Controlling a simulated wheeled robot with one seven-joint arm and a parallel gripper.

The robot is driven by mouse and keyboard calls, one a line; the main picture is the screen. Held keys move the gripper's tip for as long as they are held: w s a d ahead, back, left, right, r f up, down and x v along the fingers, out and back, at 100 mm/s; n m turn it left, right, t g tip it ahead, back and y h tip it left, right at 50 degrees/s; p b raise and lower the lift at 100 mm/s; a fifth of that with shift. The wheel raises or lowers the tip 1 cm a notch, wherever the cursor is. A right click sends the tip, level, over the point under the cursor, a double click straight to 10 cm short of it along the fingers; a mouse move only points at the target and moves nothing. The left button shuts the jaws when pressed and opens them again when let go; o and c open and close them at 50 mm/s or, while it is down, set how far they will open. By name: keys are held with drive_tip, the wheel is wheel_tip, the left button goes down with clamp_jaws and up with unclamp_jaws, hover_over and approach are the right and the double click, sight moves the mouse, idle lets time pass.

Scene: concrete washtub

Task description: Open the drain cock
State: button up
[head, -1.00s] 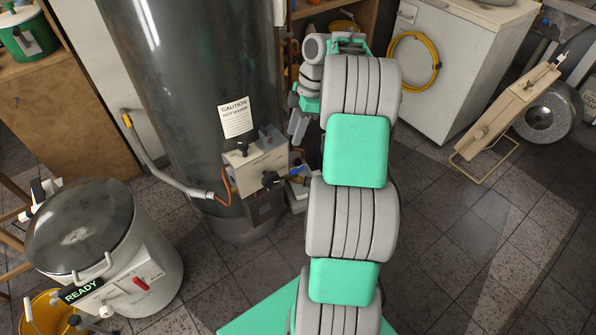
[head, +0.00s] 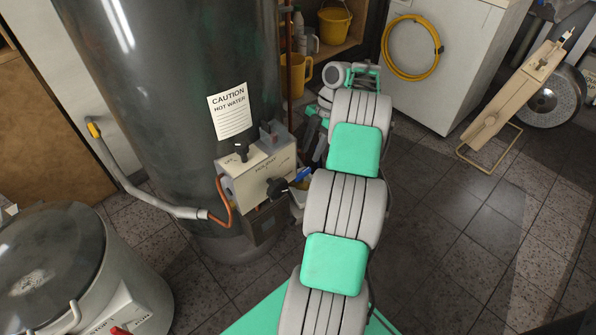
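A tall dark grey water heater tank (head: 165,75) stands left of centre. A cream control box (head: 258,172) is on its lower front, with black knobs (head: 277,188). A small blue lever (head: 299,175) shows at the box's right side; it may be the drain cock's handle, but its fitting is mostly hidden. My arm reaches up the middle, to the right of the box. My gripper (head: 313,126) is partly hidden behind my arm, above and slightly right of the blue lever and apart from it. Its fingers are too hidden to tell open from shut.
A round lidded boiler (head: 105,270) stands at the lower left. A grey hose (head: 150,202) runs to the tank's left side. A white cabinet with a coiled yellow hose (head: 435,60) and a beige stand (head: 510,95) are at right. The tiled floor at right is clear.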

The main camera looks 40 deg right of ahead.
sight(303, 172)
drive_tip(key=b+x, duration=0.6)
drive_tip(key=x, duration=0.2)
drive_tip(key=shift+w, duration=0.15)
clamp_jaws()
idle(0.3)
